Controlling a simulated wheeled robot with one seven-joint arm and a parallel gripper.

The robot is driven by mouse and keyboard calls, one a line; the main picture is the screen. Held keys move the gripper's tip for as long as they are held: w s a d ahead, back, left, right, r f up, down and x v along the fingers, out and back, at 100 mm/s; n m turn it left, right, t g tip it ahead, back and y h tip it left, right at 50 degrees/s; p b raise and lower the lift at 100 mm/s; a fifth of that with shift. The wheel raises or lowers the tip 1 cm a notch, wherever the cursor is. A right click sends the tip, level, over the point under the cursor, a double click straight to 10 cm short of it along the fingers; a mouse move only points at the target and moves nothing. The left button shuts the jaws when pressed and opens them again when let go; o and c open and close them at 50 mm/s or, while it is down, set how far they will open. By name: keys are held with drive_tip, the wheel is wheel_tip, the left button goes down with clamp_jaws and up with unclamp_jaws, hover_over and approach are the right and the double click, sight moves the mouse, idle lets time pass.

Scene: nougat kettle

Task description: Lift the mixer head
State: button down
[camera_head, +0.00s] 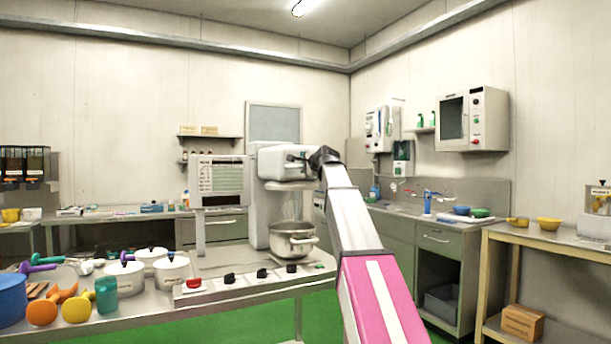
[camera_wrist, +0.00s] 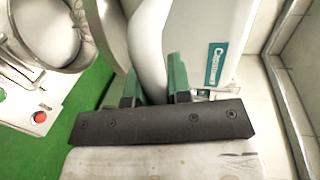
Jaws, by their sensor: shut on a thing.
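The white mixer (camera_head: 262,205) stands on the metal counter. Its head (camera_head: 272,163) looks about level, with a wire whisk (camera_head: 290,208) hanging down into the steel kettle (camera_head: 292,246). My arm reaches in from the lower right to the right side of the head. My gripper (camera_wrist: 152,75) has its dark green fingers on both sides of a smooth white curved part (camera_wrist: 150,45) of the mixer, likely its handle, and is shut on it. The kettle also shows at upper left in the wrist view (camera_wrist: 22,58). My wrist hides part of the head in the head view.
A control strip with black knobs and a red button (camera_head: 193,283) runs along the counter's front. White pots (camera_head: 170,272) and colored utensils crowd the left end. A grey panel cabinet (camera_head: 220,180) stands left of the mixer. A sink counter (camera_head: 440,225) is at right.

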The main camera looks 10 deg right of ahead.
drive_tip(key=c, duration=1.1)
unclamp_jaws()
drive_tip(key=shift+o, duration=0.2)
drive_tip(key=shift+s, duration=0.1)
drive_tip(key=v, duration=1)
drive_tip(key=shift+s, duration=0.35)
drive_tip(key=shift+d, duration=0.15)
